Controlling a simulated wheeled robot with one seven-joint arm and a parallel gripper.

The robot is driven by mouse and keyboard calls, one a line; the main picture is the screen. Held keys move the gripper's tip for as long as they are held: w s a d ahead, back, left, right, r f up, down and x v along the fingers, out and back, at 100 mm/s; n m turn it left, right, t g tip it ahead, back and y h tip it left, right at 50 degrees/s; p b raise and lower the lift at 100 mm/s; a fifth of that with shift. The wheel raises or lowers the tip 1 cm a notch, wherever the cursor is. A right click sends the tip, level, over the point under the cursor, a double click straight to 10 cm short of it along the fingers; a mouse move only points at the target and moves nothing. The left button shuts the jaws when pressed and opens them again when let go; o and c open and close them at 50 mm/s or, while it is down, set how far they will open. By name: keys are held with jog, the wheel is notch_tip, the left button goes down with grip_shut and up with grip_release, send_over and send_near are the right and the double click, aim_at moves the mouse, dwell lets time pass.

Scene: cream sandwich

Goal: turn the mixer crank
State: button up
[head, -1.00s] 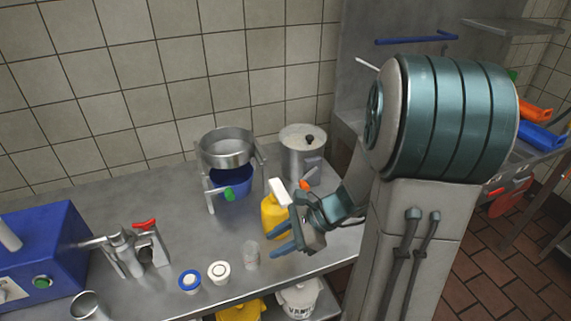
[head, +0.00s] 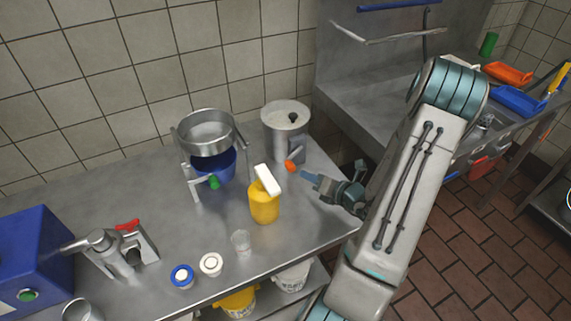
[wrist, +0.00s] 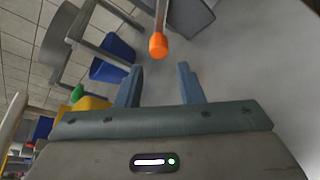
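The steel pot (head: 284,135) with a lid and black top knob stands at the back right of the counter. A crank with an orange knob (head: 291,166) sticks out from its lower front. In the wrist view the orange knob (wrist: 158,45) sits on a thin rod, just beyond the fingertips and roughly centred between them. My gripper (head: 309,179) is open and empty, low over the counter, right of the knob and pointing towards it. The gap also shows in the wrist view (wrist: 159,72). I see no contact with the knob.
A yellow bottle (head: 264,204) with a white top stands left of my gripper. Further left is a steel bowl on a stand (head: 208,127) with a green knob (head: 214,182) and blue bowl (head: 226,163) below. A clear cup (head: 241,242) stands near the front edge.

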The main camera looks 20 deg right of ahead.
aim_at(287, 165)
jog(key=x, duration=1.1)
jog(key=shift+w+a+f+p, duration=0.15)
jog(key=shift+w+p, duration=0.15)
jog(key=shift+c, duration=0.3)
grip_shut()
